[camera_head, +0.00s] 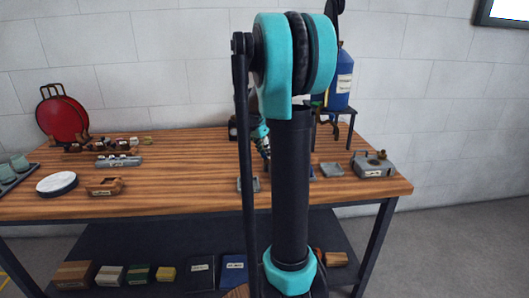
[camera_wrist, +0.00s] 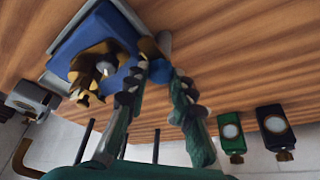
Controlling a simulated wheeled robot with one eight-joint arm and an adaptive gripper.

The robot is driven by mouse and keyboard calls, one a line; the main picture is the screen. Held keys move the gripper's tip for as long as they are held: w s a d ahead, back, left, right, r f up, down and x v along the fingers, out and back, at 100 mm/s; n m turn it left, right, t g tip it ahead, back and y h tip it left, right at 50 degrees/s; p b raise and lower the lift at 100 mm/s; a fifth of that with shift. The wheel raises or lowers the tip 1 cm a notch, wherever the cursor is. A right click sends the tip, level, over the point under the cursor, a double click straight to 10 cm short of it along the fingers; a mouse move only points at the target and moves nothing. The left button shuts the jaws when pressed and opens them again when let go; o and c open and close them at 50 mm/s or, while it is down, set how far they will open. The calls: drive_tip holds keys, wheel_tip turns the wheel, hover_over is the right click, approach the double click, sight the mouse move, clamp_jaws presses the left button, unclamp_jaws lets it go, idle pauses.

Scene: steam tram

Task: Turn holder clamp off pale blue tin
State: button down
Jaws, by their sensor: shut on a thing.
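In the wrist view, a blue block-like body (camera_wrist: 110,33) with a brass knob-like fitting (camera_wrist: 95,70) stands on the wooden bench top. I cannot tell for sure whether this is the pale blue tin and its holder. My gripper (camera_wrist: 160,72) is at its right edge, its two green and dark fingers closed around a small blue-grey piece, which seems to be the holder clamp; the fingertips hide most of it. A brownish lever end (camera_wrist: 149,47) lies beside the tips. In the head view my gripper (camera_head: 263,142) is low over the bench, mostly behind my arm.
The wooden bench (camera_head: 190,180) carries a grey fixture (camera_head: 374,170) at right, a blue canister (camera_head: 342,88) on a stand, a red pan (camera_head: 62,120) and a white disc (camera_head: 57,183). In the wrist view, a green tin (camera_wrist: 231,127) and a dark tin (camera_wrist: 274,122) stand at right.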

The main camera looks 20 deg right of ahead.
drive_tip(key=c, duration=1.3)
unclamp_jaws()
drive_tip(key=v, duration=1.2)
